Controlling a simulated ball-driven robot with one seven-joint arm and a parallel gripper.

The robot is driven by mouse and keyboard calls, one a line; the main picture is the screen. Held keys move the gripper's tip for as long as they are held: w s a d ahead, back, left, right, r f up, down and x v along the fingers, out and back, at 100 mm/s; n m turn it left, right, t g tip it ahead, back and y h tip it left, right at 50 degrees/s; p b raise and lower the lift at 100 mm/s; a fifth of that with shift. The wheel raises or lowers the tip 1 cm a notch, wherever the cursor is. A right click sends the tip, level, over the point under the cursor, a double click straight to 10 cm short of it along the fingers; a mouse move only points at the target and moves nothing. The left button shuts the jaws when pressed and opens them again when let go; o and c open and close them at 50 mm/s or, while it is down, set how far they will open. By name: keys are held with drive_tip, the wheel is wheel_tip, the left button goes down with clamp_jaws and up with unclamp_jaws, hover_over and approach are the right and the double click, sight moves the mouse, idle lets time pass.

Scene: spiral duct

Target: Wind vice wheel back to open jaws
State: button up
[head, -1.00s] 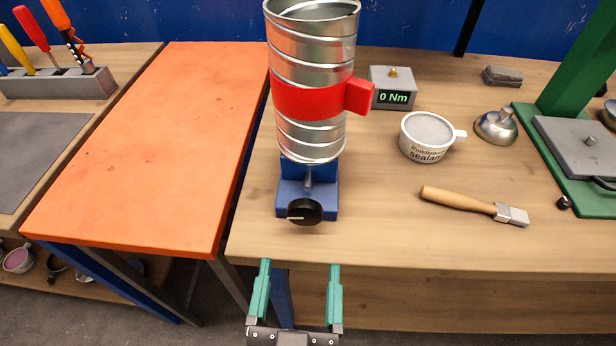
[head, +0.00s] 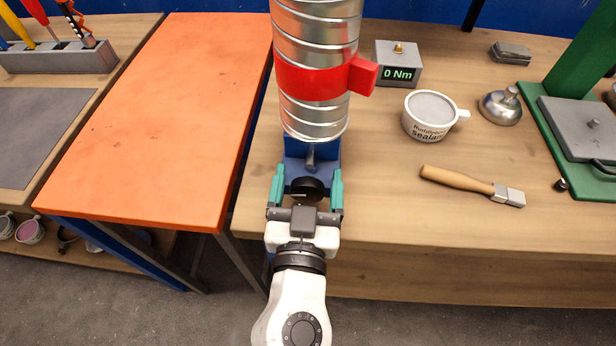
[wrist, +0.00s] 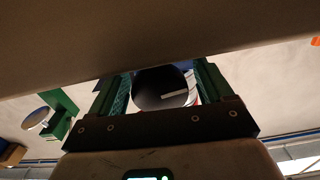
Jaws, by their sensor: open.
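The blue vice (head: 323,160) stands near the front edge of the wooden bench, below a ribbed metal duct (head: 318,30) with a red band (head: 312,80). Its black wheel (head: 307,187) faces me and has a pale mark. My gripper (head: 307,185) is open, with one teal finger on each side of the wheel. In the wrist view the wheel (wrist: 160,88) shows between the two fingers (wrist: 162,90). I cannot tell whether the fingers touch it. The vice jaws are mostly hidden behind the duct's lower end.
A torque display (head: 398,65) reading 0 Nm, a sealant tub (head: 430,117), a metal funnel-like piece (head: 499,106) and a wooden-handled brush (head: 470,186) lie to the right. A green press (head: 585,140) stands at far right. The orange table (head: 160,120) on the left is clear.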

drive_tip(key=shift+c, duration=0.3)
drive_tip(key=c, duration=1)
drive_tip(key=shift+n, duration=1.5)
drive_tip(key=o, duration=1.1)
drive_tip(key=shift+c, duration=0.2)
drive_tip(key=shift+f, duration=0.1)
